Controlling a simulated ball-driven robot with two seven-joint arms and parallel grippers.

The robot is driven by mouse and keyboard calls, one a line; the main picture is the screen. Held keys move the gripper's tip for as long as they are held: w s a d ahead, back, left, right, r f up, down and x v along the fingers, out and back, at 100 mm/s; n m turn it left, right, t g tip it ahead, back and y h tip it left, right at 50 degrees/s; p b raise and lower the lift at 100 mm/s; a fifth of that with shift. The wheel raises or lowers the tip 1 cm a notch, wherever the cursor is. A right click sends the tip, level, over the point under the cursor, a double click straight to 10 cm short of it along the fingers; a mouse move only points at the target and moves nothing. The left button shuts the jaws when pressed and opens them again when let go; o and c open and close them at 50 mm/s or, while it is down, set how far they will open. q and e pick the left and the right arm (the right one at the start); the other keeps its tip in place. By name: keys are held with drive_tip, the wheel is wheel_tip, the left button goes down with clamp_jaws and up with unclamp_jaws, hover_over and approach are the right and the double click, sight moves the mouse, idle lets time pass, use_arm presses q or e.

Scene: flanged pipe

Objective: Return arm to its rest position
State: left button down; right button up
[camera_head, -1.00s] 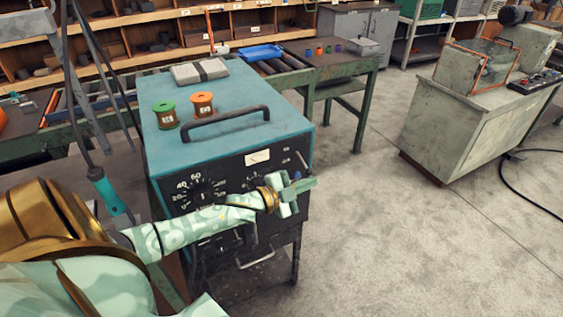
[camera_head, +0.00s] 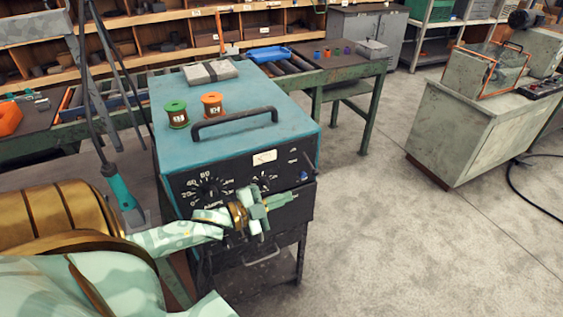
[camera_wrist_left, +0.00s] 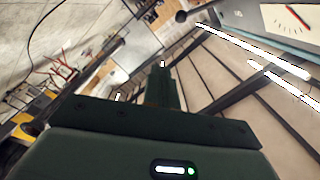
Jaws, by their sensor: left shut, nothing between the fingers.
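My left gripper (camera_head: 282,202) is in front of the dark front panel of the teal machine (camera_head: 238,98) in the head view. Its fingers are shut with nothing between them. My left arm comes in from the lower left and is bent at the wrist. In the left wrist view the shut fingers (camera_wrist_left: 162,88) point away from the camera, with part of a pale panel with a gauge (camera_wrist_left: 292,18) at the upper right. My right gripper is not in view.
Green (camera_head: 177,114) and orange (camera_head: 213,105) spools stand on the machine, behind its black handle (camera_head: 235,123). A hanging teal-handled tool (camera_head: 121,190) is left of the machine. A grey cabinet (camera_head: 475,130) stands at the right. The floor between is clear.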

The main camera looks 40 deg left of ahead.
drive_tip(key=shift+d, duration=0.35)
